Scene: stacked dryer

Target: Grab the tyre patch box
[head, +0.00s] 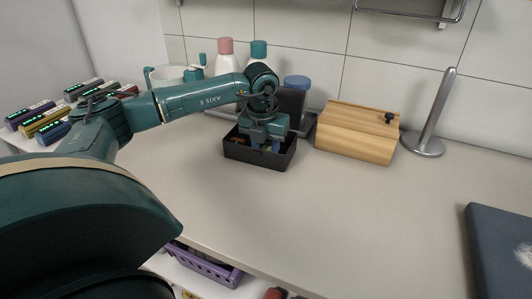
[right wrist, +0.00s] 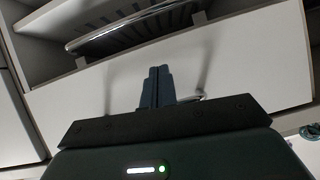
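A small black open-topped bin (head: 258,158) stands on the counter in the head view, with small reddish and greenish items partly visible inside. I cannot make out which of them, if any, is the tyre patch box. My left gripper (head: 264,145) points down into this bin. Its blue fingers look spaced apart, but their tips are hidden by the bin wall, so I cannot tell whether anything is between them. My right gripper (right wrist: 157,84) shows in the right wrist view with its fingers together and nothing visible between them. It is not in the head view.
A wooden box (head: 357,133) and a metal upright holder (head: 432,120) stand right of the bin. Bottles (head: 226,68) stand behind my left arm. A dark flat case (head: 502,252) lies at the right. A purple basket (head: 205,268) is below the counter. The counter's middle is clear.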

